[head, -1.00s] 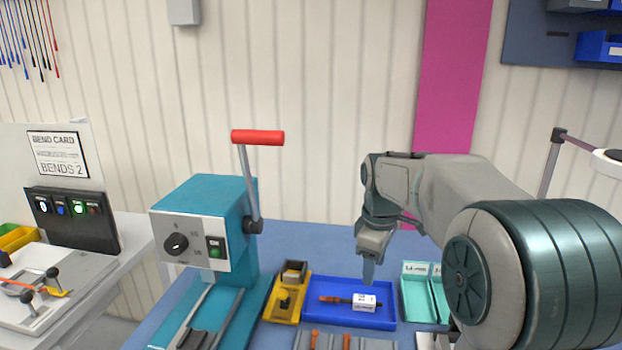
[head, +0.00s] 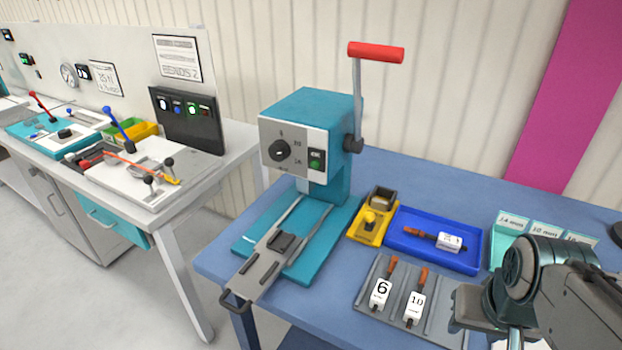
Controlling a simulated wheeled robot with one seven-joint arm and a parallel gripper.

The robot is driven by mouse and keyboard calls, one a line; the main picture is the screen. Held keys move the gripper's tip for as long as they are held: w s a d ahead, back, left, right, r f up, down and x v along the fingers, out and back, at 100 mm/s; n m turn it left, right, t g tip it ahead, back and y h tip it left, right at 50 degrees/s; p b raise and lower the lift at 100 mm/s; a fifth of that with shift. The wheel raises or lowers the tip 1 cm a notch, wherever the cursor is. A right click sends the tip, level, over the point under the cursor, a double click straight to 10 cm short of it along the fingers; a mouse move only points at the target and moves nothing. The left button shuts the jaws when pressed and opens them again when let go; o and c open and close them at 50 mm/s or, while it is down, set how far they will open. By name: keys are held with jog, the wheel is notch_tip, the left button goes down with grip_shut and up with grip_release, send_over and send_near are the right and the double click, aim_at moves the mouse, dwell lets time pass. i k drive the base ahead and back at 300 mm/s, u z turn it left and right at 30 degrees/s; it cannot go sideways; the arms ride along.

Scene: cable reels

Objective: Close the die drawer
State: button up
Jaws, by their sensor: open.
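The teal press (head: 315,130) stands on the blue bench with its red-tipped lever raised. Its die drawer (head: 262,265), a grey slide with a dark block on it, is pulled out toward me. The drawer's black handle (head: 235,303) sticks out past the bench's front edge. My gripper (head: 515,338) is at the bottom right, partly cut off by the frame and well to the right of the drawer. It is open, touches nothing that I can see, and its fingertips are hard to make out.
A yellow holder (head: 372,219), a blue tray (head: 410,250) with a labelled tool and a grey rack (head: 440,320) with tools marked 6 and 10 lie between drawer and gripper. Teal bins (head: 495,245) stand at right. Open floor (head: 130,290) lies left of the bench.

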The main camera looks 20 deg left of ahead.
aim_at(251, 281)
jog(key=u, duration=0.05)
jog(key=k, duration=0.5)
jog(key=u, duration=0.8)
jog(key=i, duration=0.45)
jog(key=u, duration=0.75)
jog(key=k, duration=0.5)
jog(key=u, duration=1)
jog(key=i, duration=0.5)
jog(key=z, duration=0.1)
